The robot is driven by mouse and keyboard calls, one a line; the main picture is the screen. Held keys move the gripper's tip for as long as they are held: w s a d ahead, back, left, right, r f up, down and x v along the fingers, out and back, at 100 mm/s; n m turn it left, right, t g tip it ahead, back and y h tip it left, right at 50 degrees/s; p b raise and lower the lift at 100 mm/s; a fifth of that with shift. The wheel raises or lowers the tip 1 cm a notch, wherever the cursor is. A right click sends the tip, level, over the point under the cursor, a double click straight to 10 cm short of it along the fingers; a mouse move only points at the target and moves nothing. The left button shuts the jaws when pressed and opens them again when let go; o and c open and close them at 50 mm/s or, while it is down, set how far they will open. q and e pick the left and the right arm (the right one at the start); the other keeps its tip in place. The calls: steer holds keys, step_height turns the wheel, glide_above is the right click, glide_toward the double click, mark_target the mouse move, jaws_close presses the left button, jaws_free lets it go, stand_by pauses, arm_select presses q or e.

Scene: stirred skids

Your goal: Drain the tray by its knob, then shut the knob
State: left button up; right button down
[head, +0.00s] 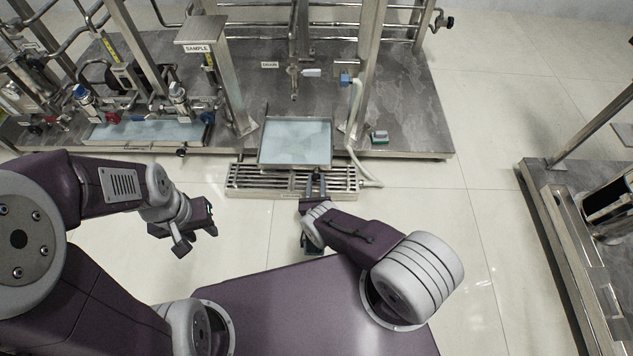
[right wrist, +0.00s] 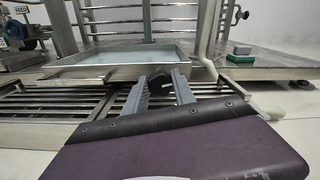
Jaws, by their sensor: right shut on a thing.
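The shallow metal tray (head: 262,158) holds pale bluish liquid and sits above a slatted grate; its front wall also shows in the right wrist view (right wrist: 110,73). A dark knob (right wrist: 160,84) is at the tray's front, between the two grey fingers of my right gripper (right wrist: 160,86). The right gripper (head: 316,184) is shut on the knob, just in front of the tray's front edge in the head view. No stream of liquid is visible below the knob. My left gripper (head: 195,232) hangs over the floor to the left, away from the tray; its finger gap is unclear.
The drain grate (head: 245,180) lies under the tray's front. A pale hose (head: 353,125) runs down right of the tray. Posts and piping stand behind. Another skid (head: 545,200) is far right.

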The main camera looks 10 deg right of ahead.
steer(key=n+b, duration=0.1)
steer(key=n, duration=0.3)
steer(key=shift+a+f+n, duration=0.1)
steer(key=shift+n, duration=0.2)
steer(key=n+b, duration=0.2)
steer(key=n, duration=0.3)
steer(key=n+b, duration=0.2)
steer(key=n, duration=0.3)
steer(key=shift+f+n, duration=0.15)
steer(key=shift+n, duration=0.25)
steer(key=n+b, duration=0.1)
steer(key=n, duration=0.3)
steer(key=shift+n, duration=0.3)
steer(key=shift+a, duration=0.1)
steer(key=c, duration=1)
jaws_free()
steer(key=shift+c, duration=0.2)
